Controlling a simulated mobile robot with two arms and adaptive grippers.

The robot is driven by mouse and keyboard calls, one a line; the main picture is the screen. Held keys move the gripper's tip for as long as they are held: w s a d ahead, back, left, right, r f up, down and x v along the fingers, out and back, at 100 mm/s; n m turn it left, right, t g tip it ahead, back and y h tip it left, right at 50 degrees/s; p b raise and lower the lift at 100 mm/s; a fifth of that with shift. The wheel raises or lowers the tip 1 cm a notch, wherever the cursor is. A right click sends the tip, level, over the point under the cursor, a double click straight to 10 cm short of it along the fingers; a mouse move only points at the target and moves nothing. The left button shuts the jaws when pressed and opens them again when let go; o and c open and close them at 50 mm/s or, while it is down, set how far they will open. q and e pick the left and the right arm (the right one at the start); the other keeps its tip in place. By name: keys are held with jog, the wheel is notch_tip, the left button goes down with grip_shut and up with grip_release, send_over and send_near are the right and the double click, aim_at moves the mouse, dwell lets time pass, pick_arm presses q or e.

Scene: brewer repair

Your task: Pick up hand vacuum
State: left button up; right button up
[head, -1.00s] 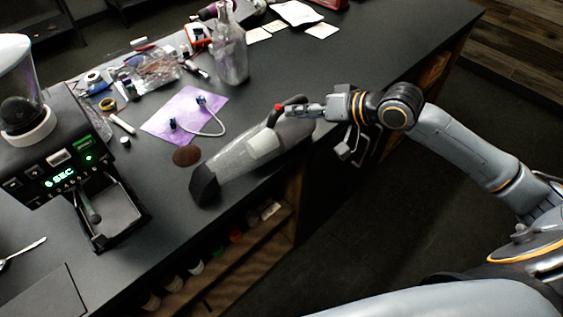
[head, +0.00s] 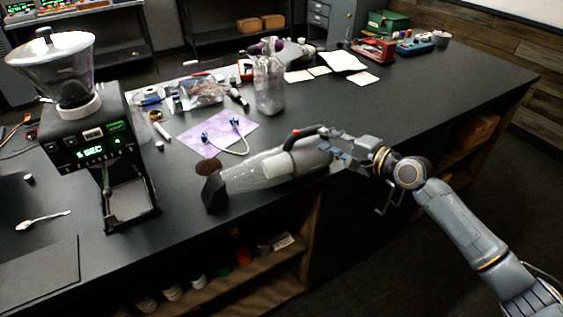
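The hand vacuum (head: 262,171) lies on the dark counter near its front edge. It has a clear grey body, a dark nozzle pointing left and a handle with a red button toward the right. My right gripper (head: 338,147) comes from the right and is at the handle end of the vacuum. Its fingers overlap the handle, but I cannot tell whether they are closed on it. My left gripper is not in view.
A brown round patch (head: 208,167) lies by the nozzle. Behind the vacuum are a purple sheet (head: 190,138) with a small hose and a clear bottle (head: 269,88). A coffee grinder (head: 84,150) stands at left. The counter (head: 430,95) is clear at right.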

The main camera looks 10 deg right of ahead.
aim_at(312, 132)
jog(key=shift+w+a, duration=0.35)
jog(key=shift+w, duration=0.15)
jog(key=p+x, duration=0.1)
jog(key=x, duration=0.2)
jog(key=shift+w, duration=0.4)
jog(key=shift+w+a+f, duration=0.15)
jog(key=shift+w+a, duration=0.05)
jog(key=shift+w, duration=0.1)
jog(key=shift+a+f, duration=0.1)
grip_shut()
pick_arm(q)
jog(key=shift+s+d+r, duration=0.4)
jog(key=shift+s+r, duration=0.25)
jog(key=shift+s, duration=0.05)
pick_arm(e)
jog(key=shift+w+r, duration=0.1)
jog(key=shift+r, duration=0.2)
